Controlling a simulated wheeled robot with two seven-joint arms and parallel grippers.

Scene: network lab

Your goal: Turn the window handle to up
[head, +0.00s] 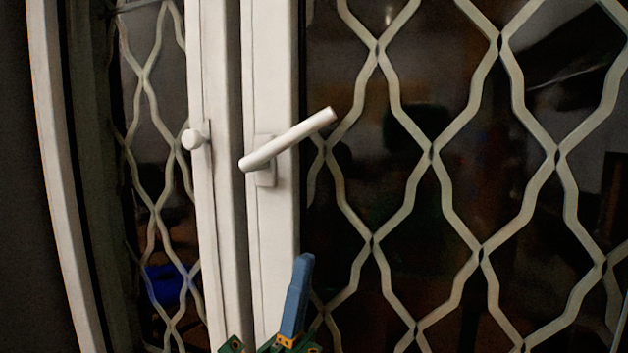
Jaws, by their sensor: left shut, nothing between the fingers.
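The white window handle (288,139) is on the white window frame (268,60) in the middle of the head view. Its lever slants up to the right from its pivot, between level and upright. My left gripper (303,262) is at the bottom of the view, below the handle and apart from it. Its blue fingers are together, point up and hold nothing. My right gripper is not in view.
A second white sash with a small round knob (193,138) stands just left of the handle. A pale wavy lattice (430,150) covers the dark glass on the right, and another lattice (150,200) covers the left pane. The space in front of the handle looks clear.

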